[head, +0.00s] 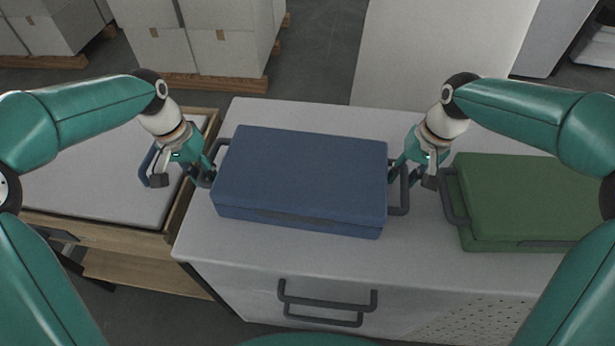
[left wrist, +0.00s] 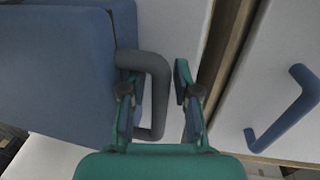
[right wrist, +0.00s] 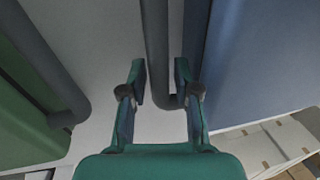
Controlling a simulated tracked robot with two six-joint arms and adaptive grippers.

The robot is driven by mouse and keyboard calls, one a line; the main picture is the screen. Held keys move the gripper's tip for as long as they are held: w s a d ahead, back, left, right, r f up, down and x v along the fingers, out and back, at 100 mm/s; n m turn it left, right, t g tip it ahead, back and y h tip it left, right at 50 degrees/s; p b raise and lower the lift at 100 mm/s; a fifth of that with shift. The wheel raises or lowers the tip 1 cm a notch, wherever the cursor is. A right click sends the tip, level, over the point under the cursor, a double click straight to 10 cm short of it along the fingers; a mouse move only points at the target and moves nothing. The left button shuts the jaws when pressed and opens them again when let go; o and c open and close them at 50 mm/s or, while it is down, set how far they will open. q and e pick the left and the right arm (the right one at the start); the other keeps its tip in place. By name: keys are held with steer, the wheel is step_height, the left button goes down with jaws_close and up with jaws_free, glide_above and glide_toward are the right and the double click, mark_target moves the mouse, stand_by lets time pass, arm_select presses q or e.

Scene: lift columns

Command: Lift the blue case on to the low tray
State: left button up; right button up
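The blue case (head: 300,180) lies flat on a light grey cabinet top, with a dark handle at each end. My left gripper (head: 204,176) is at its left handle. In the left wrist view the bar of that handle (left wrist: 158,95) lies between the open fingers (left wrist: 158,90). My right gripper (head: 404,172) is at the right handle (head: 404,196). In the right wrist view that handle's bar (right wrist: 158,50) lies between the open fingers (right wrist: 160,85). The low tray (head: 90,200), light with a wooden rim and a blue handle, is left of the cabinet and looks empty.
A green case (head: 530,200) with dark handles lies on the cabinet top (head: 290,252), right of my right gripper. The cabinet has a dark front handle (head: 326,309). White boxes (head: 225,45) on pallets stand behind. A narrow gap separates the blue case from the green one.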

arm_select(q)
jaws_close()
arm_select(e)
jaws_close()
arm_select(q)
steer(key=shift+w+r, duration=0.15)
steer(key=shift+r, duration=0.05)
arm_select(e)
steer(key=shift+w+r, duration=0.2)
